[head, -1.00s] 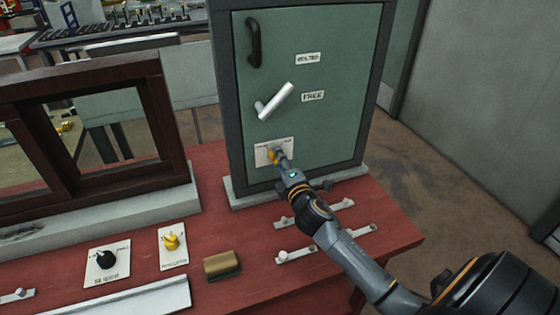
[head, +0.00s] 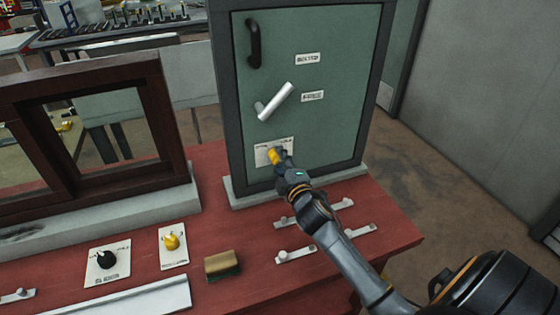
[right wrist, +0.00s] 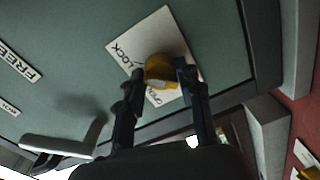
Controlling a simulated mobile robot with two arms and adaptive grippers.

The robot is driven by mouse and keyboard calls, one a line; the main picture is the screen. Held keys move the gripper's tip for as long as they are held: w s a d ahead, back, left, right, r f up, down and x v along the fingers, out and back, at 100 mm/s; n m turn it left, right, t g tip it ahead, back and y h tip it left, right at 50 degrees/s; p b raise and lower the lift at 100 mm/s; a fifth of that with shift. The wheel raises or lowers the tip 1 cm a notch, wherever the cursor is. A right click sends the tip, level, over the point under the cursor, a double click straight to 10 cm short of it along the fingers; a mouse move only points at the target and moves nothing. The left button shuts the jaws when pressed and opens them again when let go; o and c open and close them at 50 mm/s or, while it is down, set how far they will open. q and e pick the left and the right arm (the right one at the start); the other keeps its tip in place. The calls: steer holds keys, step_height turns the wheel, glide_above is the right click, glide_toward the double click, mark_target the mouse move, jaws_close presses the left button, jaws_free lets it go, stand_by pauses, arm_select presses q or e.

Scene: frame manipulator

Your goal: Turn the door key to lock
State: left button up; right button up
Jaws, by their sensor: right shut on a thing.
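The door key, a yellow knob (head: 275,156), sits on a white label plate (head: 287,143) low on the green door (head: 345,60). In the right wrist view the yellow knob (right wrist: 161,70) is between the fingers of my right gripper (right wrist: 160,82). The word LOCK shows on the plate (right wrist: 122,46) there, with another word partly hidden by the knob. My right gripper (head: 279,157) is shut on the knob in the head view. My left gripper is not in view.
A silver lever handle (head: 276,101) and a black pull handle (head: 254,40) are on the door above. A dark wooden window frame (head: 160,110) stands left. A black knob (head: 106,259), another yellow knob (head: 171,241) and a sponge-like block (head: 221,265) are on the red table (head: 210,212).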

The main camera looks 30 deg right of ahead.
steer(key=shift+r, duration=0.1)
steer(key=o, duration=1.2)
steer(key=v, duration=1.2)
steer(key=shift+d, duration=0.1)
